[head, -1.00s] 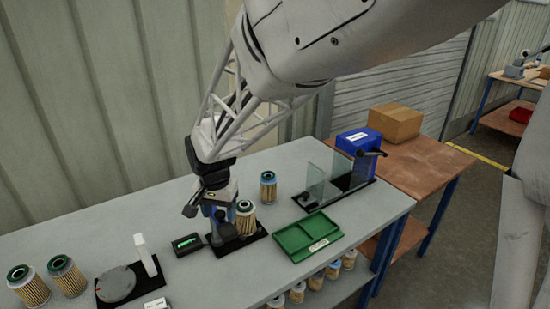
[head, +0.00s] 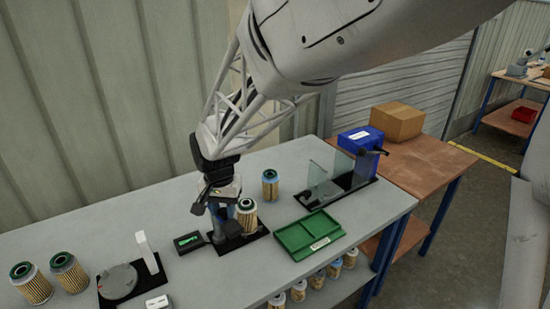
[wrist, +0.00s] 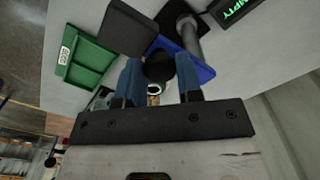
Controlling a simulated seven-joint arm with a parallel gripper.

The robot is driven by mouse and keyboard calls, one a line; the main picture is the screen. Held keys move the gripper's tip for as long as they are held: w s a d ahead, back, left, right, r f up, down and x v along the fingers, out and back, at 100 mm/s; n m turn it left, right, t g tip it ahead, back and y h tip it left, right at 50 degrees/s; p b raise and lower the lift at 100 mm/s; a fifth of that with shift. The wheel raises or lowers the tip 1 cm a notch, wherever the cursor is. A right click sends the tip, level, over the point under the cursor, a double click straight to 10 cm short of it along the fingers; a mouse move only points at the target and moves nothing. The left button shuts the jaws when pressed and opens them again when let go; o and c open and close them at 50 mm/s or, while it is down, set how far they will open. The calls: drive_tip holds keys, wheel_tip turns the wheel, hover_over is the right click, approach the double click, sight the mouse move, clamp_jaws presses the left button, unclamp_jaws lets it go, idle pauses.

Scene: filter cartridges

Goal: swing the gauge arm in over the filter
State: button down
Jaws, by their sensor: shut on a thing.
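My gripper (head: 224,212) is low over the gauge stand's black base plate (head: 246,237). In the wrist view its two blue fingers (wrist: 158,82) are shut on a round black knob (wrist: 159,66), which I take to be the gauge arm's handle. A blue part and a grey post (wrist: 186,32) show just beyond it. The pleated filter (head: 247,216) stands upright on the base plate, right beside my gripper; the fingers partly hide it. The gauge arm is mostly hidden behind my gripper in the head view.
A display (head: 188,242) left of the base reads EMPTY in the wrist view (wrist: 236,8). A stand with clear panels (head: 340,178) is farther right. Two filters (head: 68,272) stand left.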

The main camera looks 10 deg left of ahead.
drive_tip(key=w+n, duration=0.8)
drive_tip(key=n, duration=0.9)
drive_tip(key=shift+w+a, duration=0.2)
drive_tip(key=shift+a, duration=0.05)
drive_tip(key=c, duration=0.8)
unclamp_jaws()
drive_tip(key=shift+r, duration=0.1)
drive_tip(key=shift+r, duration=3.85)
